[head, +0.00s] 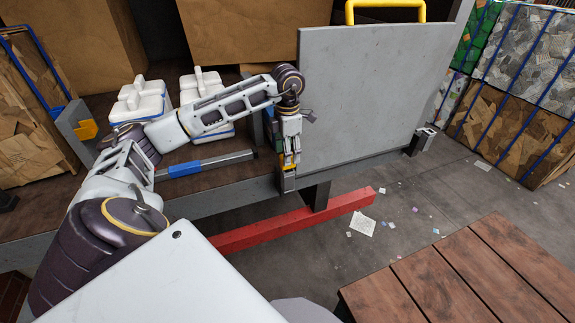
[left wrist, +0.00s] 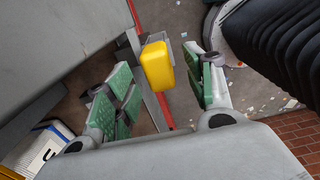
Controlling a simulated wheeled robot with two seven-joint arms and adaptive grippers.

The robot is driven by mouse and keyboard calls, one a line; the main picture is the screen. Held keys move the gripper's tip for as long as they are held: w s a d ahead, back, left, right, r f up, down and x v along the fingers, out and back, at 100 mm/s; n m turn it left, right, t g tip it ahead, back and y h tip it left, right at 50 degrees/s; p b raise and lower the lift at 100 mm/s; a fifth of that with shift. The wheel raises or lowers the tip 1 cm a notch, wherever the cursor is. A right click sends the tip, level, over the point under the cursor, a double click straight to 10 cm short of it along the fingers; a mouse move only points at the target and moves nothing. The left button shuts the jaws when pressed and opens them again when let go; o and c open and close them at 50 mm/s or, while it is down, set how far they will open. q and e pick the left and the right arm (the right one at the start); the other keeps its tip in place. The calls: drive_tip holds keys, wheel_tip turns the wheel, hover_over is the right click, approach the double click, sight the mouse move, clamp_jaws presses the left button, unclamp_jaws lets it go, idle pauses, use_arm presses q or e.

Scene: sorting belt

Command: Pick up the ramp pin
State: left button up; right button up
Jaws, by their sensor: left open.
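The ramp pin appears to be the yellow block-like piece (left wrist: 157,65) at the belt frame's edge in the left wrist view. In the head view a small yellow patch of it (head: 288,168) shows just below my left gripper's fingers. My left gripper (head: 291,157) points down beside the left edge of the upright grey ramp panel (head: 375,90). In the left wrist view its green-padded fingers (left wrist: 163,100) are apart, with the yellow piece between and beyond them. No contact is visible. My right gripper is in neither view.
White lidded containers with blue trim (head: 140,103) stand on the brown deck, near a blue-and-grey bar (head: 205,164). A red beam (head: 290,222) runs low in front. A slatted wooden top (head: 465,275) is at lower right. Strapped bales (head: 525,115) stand at far right. Scraps litter the floor.

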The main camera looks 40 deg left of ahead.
sight(288, 173)
use_arm(q)
drive_tip(key=shift+f, duration=0.25)
drive_tip(key=shift+f, duration=0.15)
drive_tip(key=shift+w+f+p, duration=0.1)
drive_tip(key=shift+f+p, duration=0.5)
drive_tip(key=shift+f, duration=1.85)
clamp_jaws()
